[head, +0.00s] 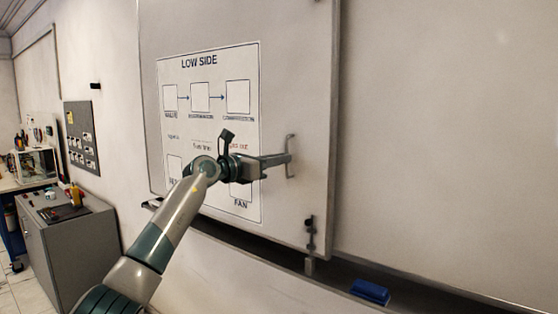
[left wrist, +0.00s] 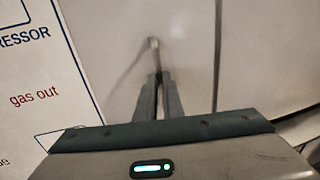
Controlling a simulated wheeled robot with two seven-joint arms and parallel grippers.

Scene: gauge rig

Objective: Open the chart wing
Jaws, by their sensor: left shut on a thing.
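The chart wing (head: 300,70) is a large pale panel in the head view, bearing a white "LOW SIDE" chart (head: 200,135). A grey bar handle (head: 290,141) stands upright near its right edge. My left gripper (head: 285,158) reaches in from the left and is shut on this handle. In the left wrist view the fingers (left wrist: 160,82) close around the handle (left wrist: 153,46), with the wing's edge just to the right. How far the wing stands from the board behind is hard to tell. My right gripper is not in view.
A dark latch-like fitting (head: 310,235) sits at the wing's lower right corner. A blue eraser (head: 370,291) lies on the ledge below. A grey cabinet (head: 75,245) and a dark pegboard (head: 82,135) are at left. The whiteboard (head: 450,130) at right is bare.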

